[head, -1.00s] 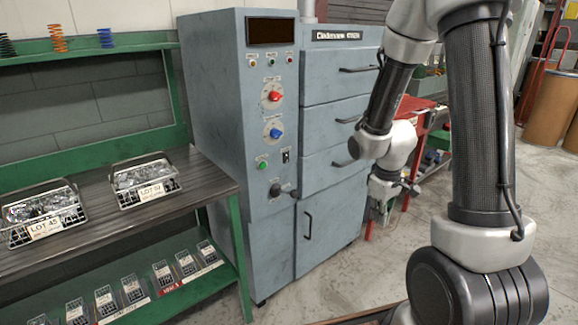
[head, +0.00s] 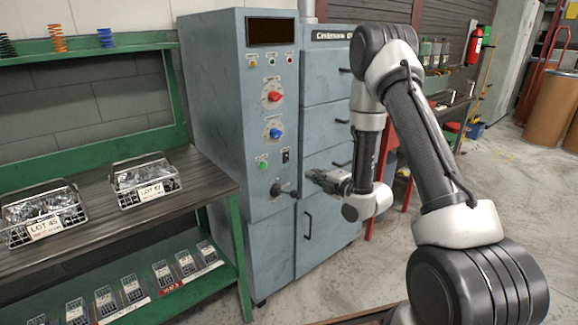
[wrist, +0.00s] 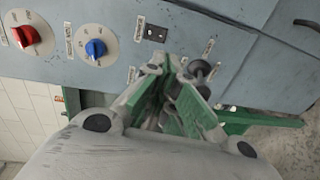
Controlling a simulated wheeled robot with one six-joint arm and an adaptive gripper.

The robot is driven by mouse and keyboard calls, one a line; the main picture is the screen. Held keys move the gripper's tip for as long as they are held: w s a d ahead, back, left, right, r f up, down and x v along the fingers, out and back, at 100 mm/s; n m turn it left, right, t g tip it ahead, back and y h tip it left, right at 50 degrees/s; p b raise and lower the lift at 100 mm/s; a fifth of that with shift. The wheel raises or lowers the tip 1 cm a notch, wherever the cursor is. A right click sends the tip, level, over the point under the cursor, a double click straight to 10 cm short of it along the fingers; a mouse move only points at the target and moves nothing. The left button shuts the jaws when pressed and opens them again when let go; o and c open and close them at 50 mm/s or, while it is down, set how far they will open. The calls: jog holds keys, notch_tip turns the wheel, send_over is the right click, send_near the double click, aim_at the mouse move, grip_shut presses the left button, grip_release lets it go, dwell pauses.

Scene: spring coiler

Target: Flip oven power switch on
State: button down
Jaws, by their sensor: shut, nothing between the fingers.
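The oven (head: 222,110) is a tall grey-blue cabinet with a control panel on its front; its display (head: 271,31) is dark. A small black switch (head: 286,156) sits low on the panel, right of a green button (head: 263,165); in the wrist view the switch (wrist: 155,33) is beyond the fingertips. Its on or off position is too small to tell. A black-knobbed lever (head: 284,190) sticks out below it. My gripper (head: 311,176) is shut and empty, in front of the panel and right of the switch, apart from it; it also fills the wrist view (wrist: 168,66).
Red (head: 273,97) and blue (head: 275,133) dials sit above the switch. Drawers with protruding handles (head: 343,164) are on the right side of the cabinet. A green-framed bench (head: 205,180) with wire baskets stands left. Floor in front is open.

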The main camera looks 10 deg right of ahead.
aim_at(283, 163)
dwell(0.4)
jog(key=x, duration=1.4)
jog(key=shift+a, duration=0.1)
jog(key=shift+w+a+f, duration=0.1)
jog(key=shift+w+f, duration=0.1)
jog(key=shift+w, duration=0.05)
jog(key=shift+s, duration=0.15)
